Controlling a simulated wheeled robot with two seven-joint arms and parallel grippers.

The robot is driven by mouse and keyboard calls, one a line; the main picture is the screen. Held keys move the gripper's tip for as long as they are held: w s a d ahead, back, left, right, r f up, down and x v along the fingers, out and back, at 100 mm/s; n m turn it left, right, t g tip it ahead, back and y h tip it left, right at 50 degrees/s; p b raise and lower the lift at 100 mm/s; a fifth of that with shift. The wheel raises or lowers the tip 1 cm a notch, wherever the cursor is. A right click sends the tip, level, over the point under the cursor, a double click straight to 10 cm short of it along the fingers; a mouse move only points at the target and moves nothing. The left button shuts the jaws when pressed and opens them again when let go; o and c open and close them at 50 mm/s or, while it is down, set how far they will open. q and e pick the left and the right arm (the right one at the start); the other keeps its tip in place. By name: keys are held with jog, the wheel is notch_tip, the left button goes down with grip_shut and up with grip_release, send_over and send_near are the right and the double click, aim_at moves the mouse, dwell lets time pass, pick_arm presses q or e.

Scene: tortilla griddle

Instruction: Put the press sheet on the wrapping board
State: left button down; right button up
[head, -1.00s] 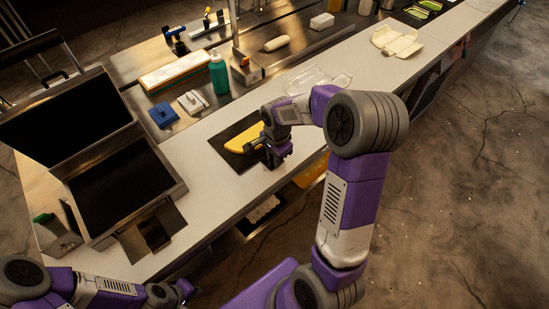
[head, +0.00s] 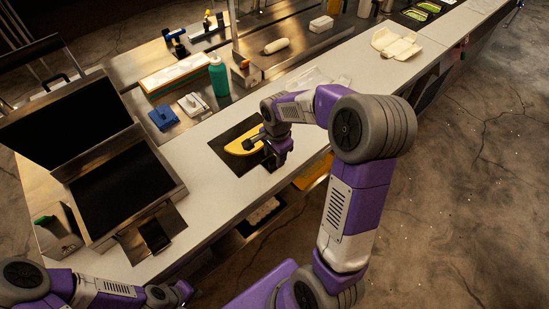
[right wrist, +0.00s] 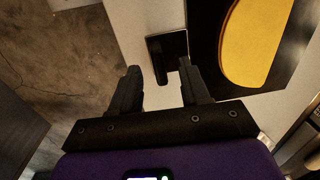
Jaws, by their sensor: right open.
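A yellow half-round piece (head: 243,146) lies flat on a black rectangular sheet or board (head: 224,137) on the counter. Both show at the upper right of the right wrist view, the yellow piece (right wrist: 255,40) on the black surface (right wrist: 205,25). I cannot tell for sure which is the press sheet and which the wrapping board. A small dark tab (right wrist: 160,45) shows between and beyond my right fingertips. My right gripper (head: 270,147) is open, over the board's right edge; its fingers (right wrist: 160,75) hold nothing visible. My left gripper (head: 186,290) is low at the left, its jaws unclear.
An open black-and-steel press or griddle (head: 122,184) stands at the left. A teal bottle (head: 218,76), a blue cloth-like item (head: 163,115) and a white one (head: 192,104) sit behind the counter. A clear tray (head: 312,78) and cream wrap (head: 396,44) lie farther right.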

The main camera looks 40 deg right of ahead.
pick_arm(q)
jog(key=shift+r+p, duration=0.7)
jog(key=shift+r, duration=0.2)
pick_arm(e)
notch_tip(320, 180, up, 9)
jog(key=shift+s, duration=0.3)
